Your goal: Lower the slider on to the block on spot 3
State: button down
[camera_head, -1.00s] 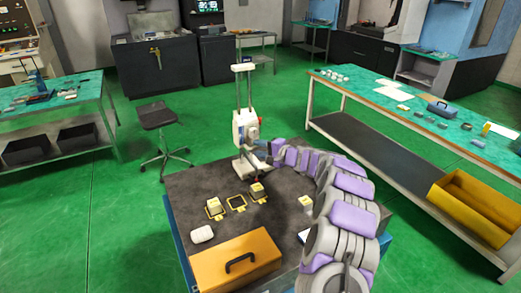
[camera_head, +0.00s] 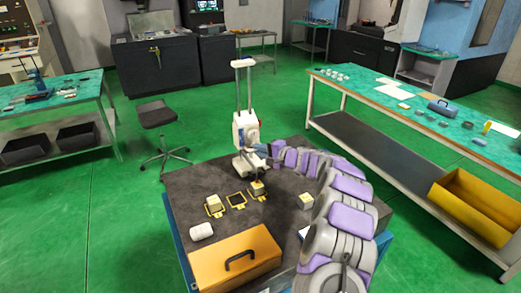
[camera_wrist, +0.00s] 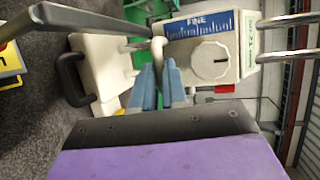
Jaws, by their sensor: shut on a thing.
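The slider (camera_head: 246,127) is the white head on two upright columns, at the back of the dark worktop in the head view. In the wrist view it shows sideways, with a blue FINE scale and a round dial (camera_wrist: 212,60). My gripper (camera_head: 272,150) is at its right side. In the wrist view, its blue-grey fingers (camera_wrist: 159,80) are shut on a pale stem of the slider. A pale block (camera_head: 257,187) stands on the rightmost yellow-marked spot, in front of the column stand. Spot numbers and the gap between slider and block are unclear.
Another block (camera_head: 213,203) stands on the left marked spot; the middle spot (camera_head: 236,200) is empty. A loose block (camera_head: 305,201) lies near my arm. A white rounded object (camera_head: 201,231) and an orange case (camera_head: 235,259) with a black handle occupy the worktop's front.

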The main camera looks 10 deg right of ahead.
jog(key=shift+f, duration=0.85)
jog(key=c, duration=1.2)
grip_release()
jog(key=shift+o, duration=0.2)
jog(key=p+v, duration=0.2)
jog(key=v, duration=1.5)
jog(key=shift+d+p, duration=0.2)
jog(key=shift+p, duration=0.15)
jog(key=shift+s, duration=0.1)
